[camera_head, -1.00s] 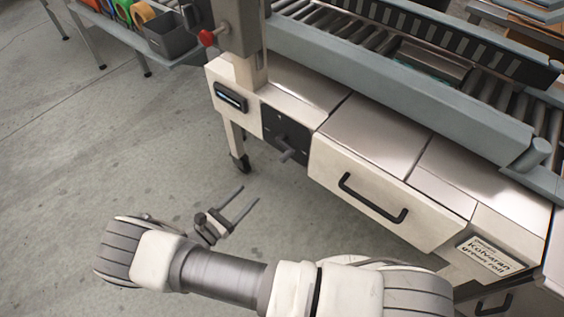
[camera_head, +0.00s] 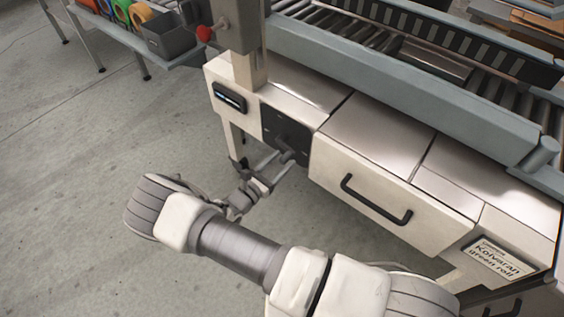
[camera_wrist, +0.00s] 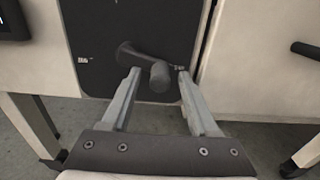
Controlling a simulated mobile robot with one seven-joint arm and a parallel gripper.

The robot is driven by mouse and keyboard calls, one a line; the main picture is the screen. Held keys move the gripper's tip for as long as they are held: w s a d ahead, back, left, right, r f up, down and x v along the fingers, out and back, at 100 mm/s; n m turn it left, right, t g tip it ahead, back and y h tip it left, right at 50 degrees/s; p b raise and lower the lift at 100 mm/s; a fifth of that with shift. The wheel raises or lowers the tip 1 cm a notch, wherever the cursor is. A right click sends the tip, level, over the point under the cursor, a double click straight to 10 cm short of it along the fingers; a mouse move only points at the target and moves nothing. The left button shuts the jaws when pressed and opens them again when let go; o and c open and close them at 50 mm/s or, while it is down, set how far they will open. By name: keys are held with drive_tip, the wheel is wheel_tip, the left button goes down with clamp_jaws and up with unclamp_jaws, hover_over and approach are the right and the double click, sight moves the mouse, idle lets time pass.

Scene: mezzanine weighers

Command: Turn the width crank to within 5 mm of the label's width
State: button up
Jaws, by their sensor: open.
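The width crank is a dark grey arm with a round knob (camera_wrist: 159,76) on a black plate (camera_wrist: 95,38) on the machine's front. In the wrist view the crank arm points from its hub at the left toward the knob at the right. My gripper (camera_wrist: 156,74) is open, with one finger on each side of the knob. I cannot tell whether either finger touches it. In the head view the gripper (camera_head: 278,160) is at the crank (camera_head: 286,152), below the small display (camera_head: 229,97). The display's reading is too small to make out.
A drawer with a black handle (camera_head: 376,200) is right of the crank. A sign reading Kolvaran (camera_head: 499,259) is farther right. A roller conveyor (camera_head: 440,60) runs above. A red knob (camera_head: 204,33) sits on the post. Open floor lies left and below.

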drive_tip(key=shift+w+d, duration=0.2)
clamp_jaws()
drive_tip(key=shift+r, duration=0.1)
idle(0.4)
